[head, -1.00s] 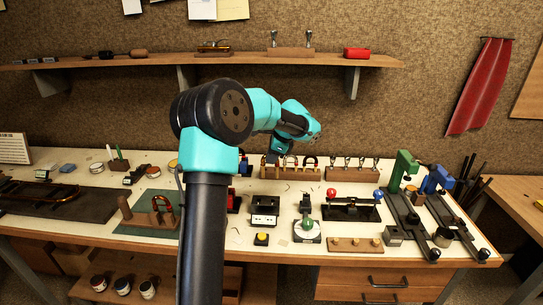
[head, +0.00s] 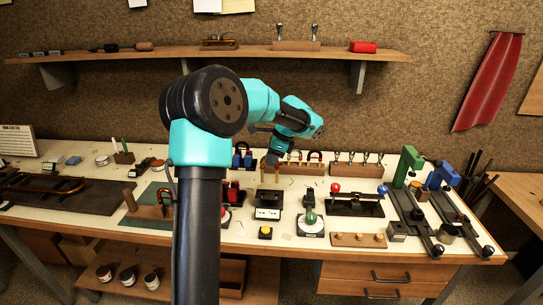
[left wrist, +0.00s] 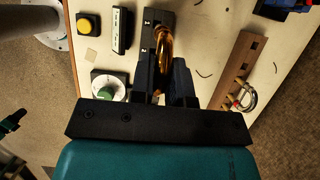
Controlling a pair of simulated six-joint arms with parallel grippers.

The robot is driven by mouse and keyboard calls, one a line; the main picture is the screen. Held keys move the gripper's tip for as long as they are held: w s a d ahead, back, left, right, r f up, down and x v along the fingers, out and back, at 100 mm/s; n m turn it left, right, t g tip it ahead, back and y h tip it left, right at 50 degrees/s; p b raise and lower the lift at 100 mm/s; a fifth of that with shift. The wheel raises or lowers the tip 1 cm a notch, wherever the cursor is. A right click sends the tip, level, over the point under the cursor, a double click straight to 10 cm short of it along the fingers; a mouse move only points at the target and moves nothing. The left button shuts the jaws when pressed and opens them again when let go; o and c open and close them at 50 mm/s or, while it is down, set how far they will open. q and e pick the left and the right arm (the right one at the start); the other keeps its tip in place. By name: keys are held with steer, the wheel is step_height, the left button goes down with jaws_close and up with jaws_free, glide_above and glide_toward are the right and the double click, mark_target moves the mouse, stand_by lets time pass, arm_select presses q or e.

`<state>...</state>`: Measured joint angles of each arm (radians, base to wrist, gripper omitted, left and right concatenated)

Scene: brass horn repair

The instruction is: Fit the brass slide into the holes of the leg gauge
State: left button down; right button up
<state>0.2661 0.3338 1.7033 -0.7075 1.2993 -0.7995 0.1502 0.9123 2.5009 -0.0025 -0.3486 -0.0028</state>
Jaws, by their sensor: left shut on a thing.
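My left gripper (left wrist: 165,85) is shut on the brass slide (left wrist: 163,45), a shiny golden loop standing out between the fingers in the left wrist view. A dark grey block (left wrist: 149,20) with small pale marks lies just beside and under the slide there. It looks like the leg gauge, but its holes are too small to make out. I cannot tell whether slide and block touch. In the head view my left gripper (head: 273,158) points down over the back of the bench, near the wooden rack; the slide is hard to see there. My right gripper is not in view.
A dial with a green knob (left wrist: 107,91), a black box (left wrist: 122,30) and a yellow button (left wrist: 88,25) stand on the front side. Green and blue clamps (head: 408,165) stand at the right.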

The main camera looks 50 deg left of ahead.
arm_select(q)
steer(key=shift+f, duration=2.2)
steer(key=shift+f, duration=2.65)
steer(key=c, duration=1)
jaws_free()
steer(key=shift+r, duration=0.1)
steer(key=v, duration=1.7)
steer(key=shift+d, duration=0.15)
